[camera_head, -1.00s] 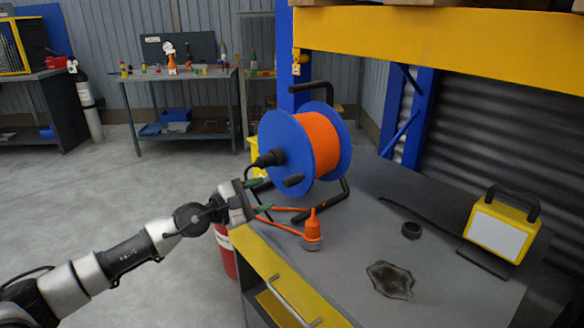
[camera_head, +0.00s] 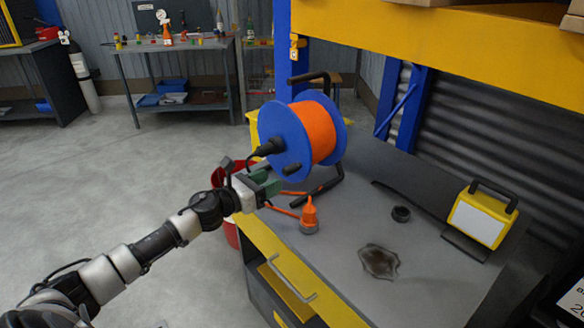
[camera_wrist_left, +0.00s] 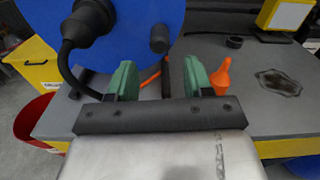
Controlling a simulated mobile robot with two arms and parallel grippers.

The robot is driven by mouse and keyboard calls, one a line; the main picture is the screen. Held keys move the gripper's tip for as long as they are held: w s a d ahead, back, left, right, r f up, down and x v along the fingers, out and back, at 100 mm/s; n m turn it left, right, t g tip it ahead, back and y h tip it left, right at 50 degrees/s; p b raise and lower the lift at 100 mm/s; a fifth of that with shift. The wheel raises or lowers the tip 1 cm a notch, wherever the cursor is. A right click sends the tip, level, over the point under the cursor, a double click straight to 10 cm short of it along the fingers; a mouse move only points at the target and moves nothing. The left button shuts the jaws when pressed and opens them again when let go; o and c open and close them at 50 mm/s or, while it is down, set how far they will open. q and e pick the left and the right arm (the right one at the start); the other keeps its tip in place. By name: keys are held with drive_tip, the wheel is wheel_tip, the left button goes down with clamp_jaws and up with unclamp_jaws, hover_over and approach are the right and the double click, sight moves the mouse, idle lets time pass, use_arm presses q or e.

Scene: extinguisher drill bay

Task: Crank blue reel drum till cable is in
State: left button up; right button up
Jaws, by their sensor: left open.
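The blue reel drum (camera_head: 278,128) stands upright in a black frame on the grey bench, with orange cable (camera_head: 320,130) wound between its flanges. A black crank knob (camera_head: 292,169) sticks out low on its near face; it also shows in the left wrist view (camera_wrist_left: 159,38). A black plug (camera_head: 270,147) sits on the same face. A loose orange length runs along the bench by an orange connector (camera_head: 309,212). My left gripper (camera_head: 272,180) is open and empty, with green fingers just short of the knob and below it. My right gripper is out of view.
A yellow work lamp (camera_head: 482,218), a black ring (camera_head: 401,214) and a dark stain (camera_head: 379,262) are on the bench to the right. A yellow rack beam (camera_head: 430,40) runs above. A red bin (camera_head: 232,180) stands on the floor beside the bench.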

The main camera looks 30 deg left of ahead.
sight(284, 175)
use_arm(q)
drive_tip(key=p+x, duration=0.1)
drive_tip(key=x, duration=0.7)
drive_tip(key=shift+w, duration=0.15)
drive_tip(key=shift+c, duration=0.5)
clamp_jaws()
